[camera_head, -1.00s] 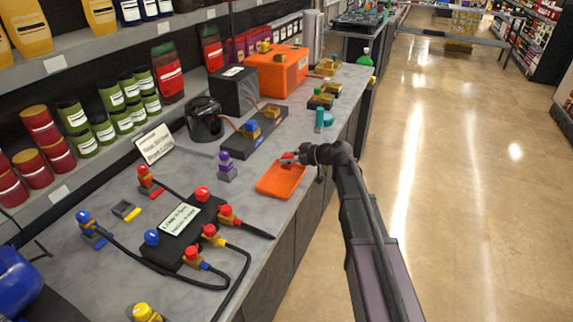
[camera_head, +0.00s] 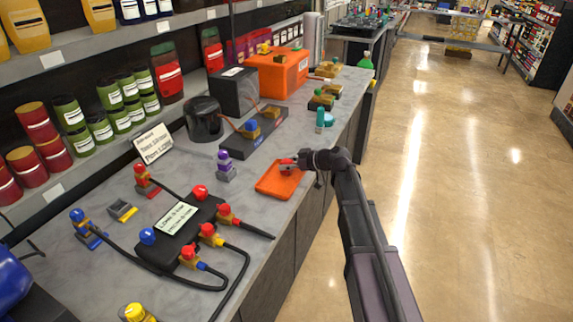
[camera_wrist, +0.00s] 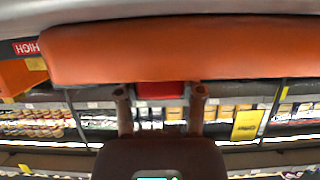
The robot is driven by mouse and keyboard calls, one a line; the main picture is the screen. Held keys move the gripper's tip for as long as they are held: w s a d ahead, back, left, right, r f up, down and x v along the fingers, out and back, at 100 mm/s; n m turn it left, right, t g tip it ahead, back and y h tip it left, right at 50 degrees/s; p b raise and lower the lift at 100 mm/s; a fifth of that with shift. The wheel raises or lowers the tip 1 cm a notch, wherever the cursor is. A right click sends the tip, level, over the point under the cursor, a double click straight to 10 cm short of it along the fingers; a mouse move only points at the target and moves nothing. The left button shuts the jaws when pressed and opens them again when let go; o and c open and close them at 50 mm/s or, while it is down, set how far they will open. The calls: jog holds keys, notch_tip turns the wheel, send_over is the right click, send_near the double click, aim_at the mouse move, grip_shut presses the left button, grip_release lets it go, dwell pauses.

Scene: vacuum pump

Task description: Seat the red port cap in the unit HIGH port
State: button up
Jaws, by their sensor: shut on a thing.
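My gripper (camera_wrist: 160,98) is shut on the red port cap (camera_wrist: 160,90), which shows between the two fingers in the wrist view. In the head view my gripper (camera_head: 288,166) is at the far right part of the orange tray (camera_head: 276,187), with the red cap close to its surface. I cannot tell whether the cap touches the tray. A red HIGH label (camera_wrist: 25,48) shows upside down at the upper left of the wrist view, beside an orange surface. The orange unit (camera_head: 279,72) stands farther back on the bench; its HIGH port cannot be made out.
A black manifold (camera_head: 180,222) with red and blue knobs and hoses lies in front of the tray. A purple-topped fitting (camera_head: 226,167) and a black pump block (camera_head: 250,135) stand left and behind. The aisle at right is free.

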jog(key=o, duration=1.2)
jog(key=shift+f, duration=0.1)
jog(key=shift+c, duration=0.2)
jog(key=p+v, duration=0.5)
jog(key=v, duration=0.9)
jog(key=shift+f, duration=0.25)
jog(key=s+d+f+m+g+h, duration=0.1)
jog(key=s+d+f+m+h, duration=0.2)
jog(key=s, duration=0.4)
jog(key=s+d+f+m+g+h, duration=0.2)
jog(key=s+d+f+m+h, duration=0.2)
jog(key=s+m+h, duration=0.1)
jog(key=s+d+f+m+g+h, duration=0.1)
jog(key=s+d+f+m+h, duration=0.3)
jog(key=s, duration=0.5)
jog(key=shift+s+d+f+m+g+h, duration=0.25)
jog(key=shift+s+m+g+h, duration=0.1)
jog(key=shift+m, duration=0.65)
